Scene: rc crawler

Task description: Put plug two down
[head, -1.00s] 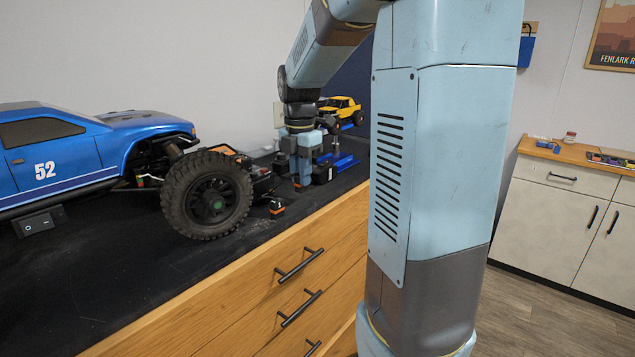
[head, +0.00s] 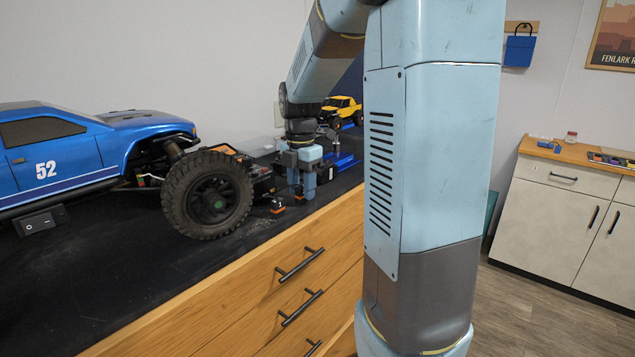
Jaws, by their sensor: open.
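My gripper (head: 301,190) points down low over the black bench mat, right of the blue truck's front wheel. Its light blue fingers are open. A small black and orange piece (head: 299,195), seemingly a plug, shows at the fingertips, at mat level as far as I can tell. The fingers partly hide it, so contact is unclear. Another small black and orange plug (head: 277,207) sits on the mat just to the left, near the wheel. I cannot tell by label which one is plug two.
The blue truck (head: 75,160) with number 52 and its big front wheel (head: 207,195) fill the left. Behind my gripper are a blue stand (head: 343,161) and a yellow toy truck (head: 341,108). The wooden bench's drawer front (head: 290,275) drops away close in front.

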